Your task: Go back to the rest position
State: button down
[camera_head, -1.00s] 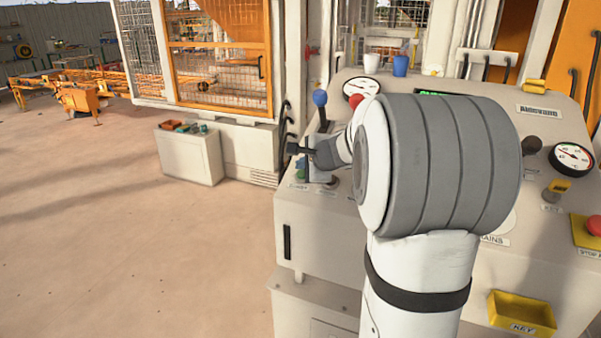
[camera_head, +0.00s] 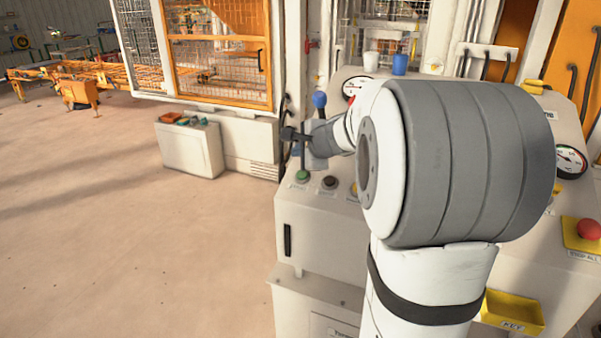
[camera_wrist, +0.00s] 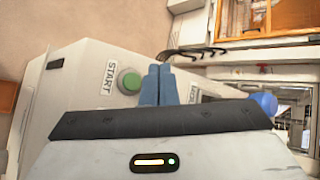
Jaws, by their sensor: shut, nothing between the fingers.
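My gripper (camera_head: 291,134) is at the left end of the control panel (camera_head: 312,213), above the green button and in front of the blue-knobbed lever (camera_head: 320,101). In the wrist view the gripper's two blue-grey fingers (camera_wrist: 158,84) are together with nothing between them. The green START button (camera_wrist: 130,82) lies just left of the fingers there; the green button also shows in the head view (camera_head: 302,176). My arm hides much of the panel's middle.
A dark button (camera_head: 329,183) sits right of the green one. A red stop button (camera_head: 588,229), a gauge (camera_head: 570,161) and a yellow key tray (camera_head: 512,312) are at the right. Open floor (camera_head: 130,250) lies left.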

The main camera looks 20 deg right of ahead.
dwell(0.4)
jog(key=s+a+f+n+g+y, duration=0.2)
jog(key=s+a+n+g, duration=0.2)
jog(key=s+a+n, duration=0.75)
jog(key=s+f+n+g+h, duration=0.2)
jog(key=s+f+n, duration=0.1)
jog(key=s, duration=0.6)
jog(key=s+a+f+n+g+h, duration=0.1)
jog(key=s+f+n, duration=0.2)
jog(key=s, duration=0.7)
jog(key=shift+s+a+f+n+g+h, duration=0.15)
jog(key=shift+s+f+n+g+h, duration=0.2)
jog(key=shift+n, duration=0.7)
jog(key=shift+r, duration=0.1)
